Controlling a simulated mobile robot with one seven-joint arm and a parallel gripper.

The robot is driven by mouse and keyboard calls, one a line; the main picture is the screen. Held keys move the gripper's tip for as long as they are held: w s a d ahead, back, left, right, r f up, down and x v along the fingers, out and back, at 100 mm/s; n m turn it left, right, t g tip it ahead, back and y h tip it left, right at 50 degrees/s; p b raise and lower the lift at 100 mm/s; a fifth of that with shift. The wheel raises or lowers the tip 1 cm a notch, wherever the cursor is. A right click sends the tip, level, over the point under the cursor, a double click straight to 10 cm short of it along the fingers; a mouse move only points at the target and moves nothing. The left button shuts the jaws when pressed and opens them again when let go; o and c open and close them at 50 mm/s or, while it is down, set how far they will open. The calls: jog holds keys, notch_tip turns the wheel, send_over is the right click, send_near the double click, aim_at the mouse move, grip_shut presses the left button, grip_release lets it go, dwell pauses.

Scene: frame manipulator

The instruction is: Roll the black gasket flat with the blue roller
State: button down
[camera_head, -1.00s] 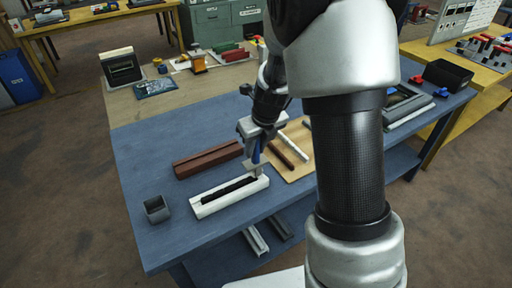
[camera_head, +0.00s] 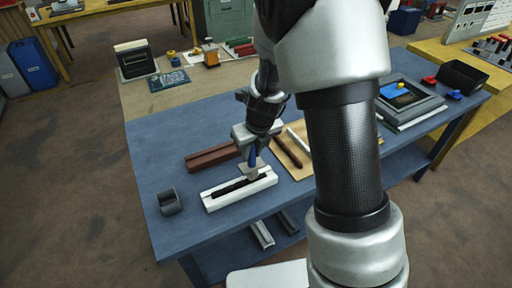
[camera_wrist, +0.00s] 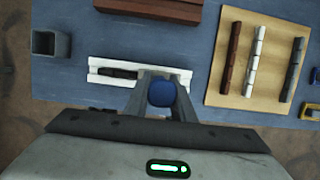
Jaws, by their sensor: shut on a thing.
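My gripper (camera_head: 254,148) is shut on the upright blue roller (camera_head: 252,158), with its blue handle between the fingers. The handle top also shows between the fingers in the wrist view (camera_wrist: 161,93). The roller's pale lower end is over the right half of a white channel piece (camera_head: 211,203). The black gasket (camera_head: 229,189) lies lengthwise in that channel and also shows in the wrist view (camera_wrist: 118,73), left of the gripper. The roller and fingers hide part of the gasket. I cannot tell whether the roller touches it.
A red-brown channel piece (camera_head: 212,158) lies behind the white one. A grey open cup (camera_head: 169,202) stands left. A wooden board (camera_wrist: 216,88) with several strips lies to the right. The blue table (camera_head: 160,140) is clear at its left.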

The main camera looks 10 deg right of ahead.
jog(key=shift+s+a+f+p, duration=0.1)
jog(key=shift+s+a+p, duration=0.2)
jog(key=shift+a, duration=0.35)
jog(key=s+a+p, duration=0.2)
jog(key=a, duration=0.7)
jog(key=shift+s, duration=0.4)
dwell(0.7)
jog(key=shift+a, duration=0.1)
jog(key=a, duration=0.1)
jog(key=s+a, duration=0.1)
jog(key=a, duration=0.1)
dwell(0.6)
